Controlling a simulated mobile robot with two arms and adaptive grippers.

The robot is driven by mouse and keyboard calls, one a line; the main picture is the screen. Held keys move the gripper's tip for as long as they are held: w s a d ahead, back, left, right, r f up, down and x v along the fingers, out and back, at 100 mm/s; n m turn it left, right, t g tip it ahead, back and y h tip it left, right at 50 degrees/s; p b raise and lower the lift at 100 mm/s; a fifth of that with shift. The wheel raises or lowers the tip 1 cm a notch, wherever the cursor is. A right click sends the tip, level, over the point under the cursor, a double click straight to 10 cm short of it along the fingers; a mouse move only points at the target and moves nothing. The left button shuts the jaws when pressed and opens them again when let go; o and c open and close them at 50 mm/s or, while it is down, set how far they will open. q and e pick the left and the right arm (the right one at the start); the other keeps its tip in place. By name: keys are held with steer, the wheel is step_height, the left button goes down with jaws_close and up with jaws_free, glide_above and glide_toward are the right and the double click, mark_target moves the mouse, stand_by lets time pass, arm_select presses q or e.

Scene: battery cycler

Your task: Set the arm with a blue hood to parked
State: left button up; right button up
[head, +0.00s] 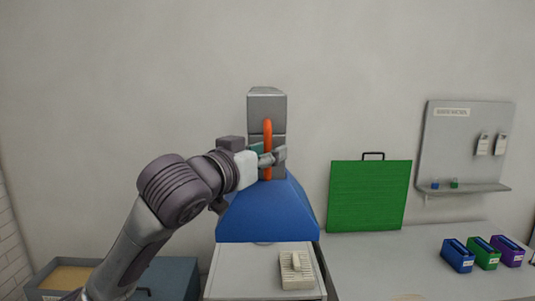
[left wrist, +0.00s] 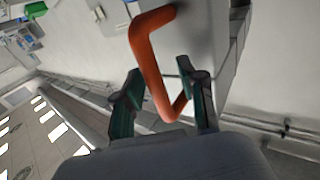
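The blue hood (head: 268,215) hangs at the lower end of an upright grey arm (head: 267,103) in the middle of the head view. An orange handle (head: 268,132) stands out from the arm's front, and it also shows in the left wrist view (left wrist: 150,65). My left gripper (head: 272,157) is at the handle's lower part. In the left wrist view its dark green fingers (left wrist: 160,88) stand apart on either side of the handle, with gaps showing, so it looks open around it. My right gripper is out of view.
Below the hood is a light grey unit with a pale slotted block (head: 296,271). A green panel (head: 369,196) leans on the wall to the right. Blue, green and purple boxes (head: 483,254) stand on the grey bench (head: 385,270). A pegboard (head: 468,140) hangs above.

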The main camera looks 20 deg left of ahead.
arm_select(q)
steer(key=shift+s, duration=0.15)
steer(key=v, duration=1.1)
steer(key=shift+s, duration=0.35)
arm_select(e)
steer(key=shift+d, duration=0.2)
arm_select(q)
steer(key=shift+a+f, duration=0.1)
steer(key=shift+a, duration=0.05)
